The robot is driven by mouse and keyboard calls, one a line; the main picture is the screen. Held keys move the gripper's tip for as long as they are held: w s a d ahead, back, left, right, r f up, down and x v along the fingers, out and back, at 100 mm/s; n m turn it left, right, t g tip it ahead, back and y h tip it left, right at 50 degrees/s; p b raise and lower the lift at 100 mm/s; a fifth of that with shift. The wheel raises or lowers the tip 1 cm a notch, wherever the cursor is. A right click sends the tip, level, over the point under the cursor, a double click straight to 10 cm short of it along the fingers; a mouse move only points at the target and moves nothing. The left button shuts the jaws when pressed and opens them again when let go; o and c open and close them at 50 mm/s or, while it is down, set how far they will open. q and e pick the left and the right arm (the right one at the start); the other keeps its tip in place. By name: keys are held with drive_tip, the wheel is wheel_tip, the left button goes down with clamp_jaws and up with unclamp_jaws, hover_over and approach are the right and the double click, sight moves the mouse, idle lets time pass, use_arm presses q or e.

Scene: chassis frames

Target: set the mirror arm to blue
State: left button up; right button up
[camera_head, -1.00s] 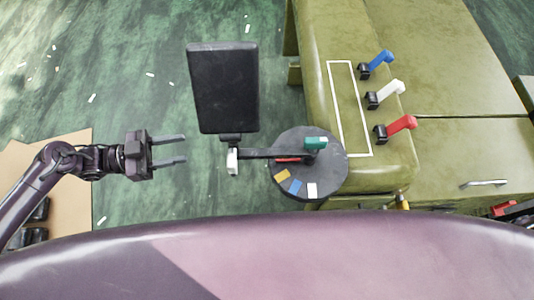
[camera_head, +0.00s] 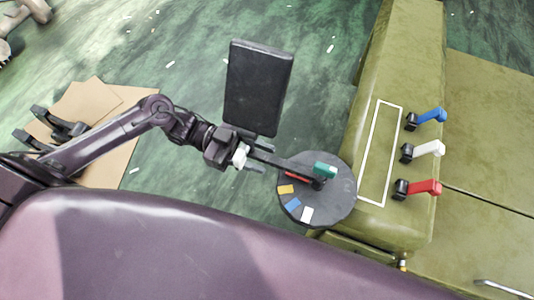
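The mirror arm is a dark bar (camera_head: 285,164) running left from a round dark dial (camera_head: 338,208). It carries a black mirror panel (camera_head: 258,88) and a white handle (camera_head: 240,155) at its outer end. A green block (camera_head: 325,171) sits at the pivot. The dial has yellow (camera_head: 286,189), blue (camera_head: 293,204) and white (camera_head: 307,215) patches, and a red one (camera_head: 298,177) right beside the bar. My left gripper (camera_head: 250,152) is at the handle, its fingers apart on either side of it; contact cannot be told. My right gripper is not in view.
An olive chassis (camera_head: 385,60) stands on the right with blue (camera_head: 432,115), white (camera_head: 429,148) and red (camera_head: 424,187) levers. Brown sheets (camera_head: 110,160) lie at left with black parts. Green floor is open beyond the mirror.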

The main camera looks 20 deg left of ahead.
use_arm(q)
drive_tip(key=shift+d, duration=1)
drive_tip(key=shift+c, duration=0.4)
clamp_jaws()
